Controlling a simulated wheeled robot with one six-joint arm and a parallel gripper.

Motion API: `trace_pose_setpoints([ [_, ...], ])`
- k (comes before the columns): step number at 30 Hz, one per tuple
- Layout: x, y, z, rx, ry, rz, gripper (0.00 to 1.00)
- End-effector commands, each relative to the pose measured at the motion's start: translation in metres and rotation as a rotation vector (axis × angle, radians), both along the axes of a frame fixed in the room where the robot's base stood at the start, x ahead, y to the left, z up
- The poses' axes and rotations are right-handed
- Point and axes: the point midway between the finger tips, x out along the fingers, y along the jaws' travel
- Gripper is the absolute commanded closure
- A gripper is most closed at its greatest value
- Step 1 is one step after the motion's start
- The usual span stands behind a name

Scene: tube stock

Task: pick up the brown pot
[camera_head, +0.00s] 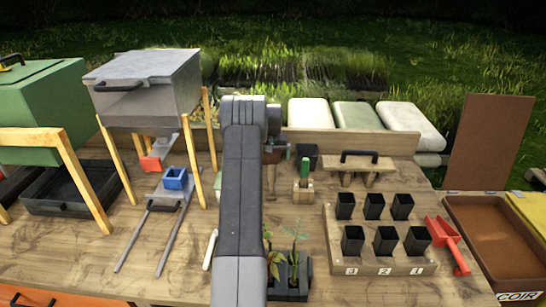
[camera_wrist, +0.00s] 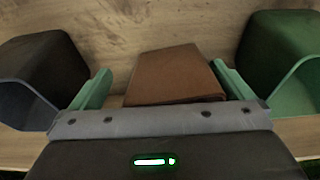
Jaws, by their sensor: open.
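The brown pot (camera_wrist: 175,76) lies between the two green fingers of my gripper (camera_wrist: 162,68) in the wrist view. The fingers are apart, one on each side of it, and I cannot tell whether either touches it. In the head view a small brown piece (camera_head: 271,156), likely the pot, shows just right of my arm near the back of the bench. My arm hides most of that area.
In the wrist view a black pot (camera_wrist: 40,75) stands close on the left and a green pot (camera_wrist: 285,65) on the right. A holder with several black pots (camera_head: 378,270), a red scoop (camera_head: 448,243) and a block with a black handle (camera_head: 352,180) occupy the bench's right side.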

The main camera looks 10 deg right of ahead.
Motion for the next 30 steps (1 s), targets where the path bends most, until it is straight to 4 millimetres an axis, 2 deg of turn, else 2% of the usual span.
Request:
trace_pose_setpoints([
  [2, 0.000, 0.000, 0.000, 0.000, 0.000, 0.000, 0.02],
  [6, 0.000, 0.000, 0.000, 0.000, 0.000, 0.000, 0.29],
  [8, 0.000, 0.000, 0.000, 0.000, 0.000, 0.000, 0.39],
  [15, 0.000, 0.000, 0.001, 0.000, -0.001, 0.000, 0.40],
  [19, 0.001, 0.000, 0.011, -0.001, -0.004, 0.000, 0.40],
  [30, 0.001, 0.000, 0.081, 0.000, -0.005, 0.000, 0.40],
])
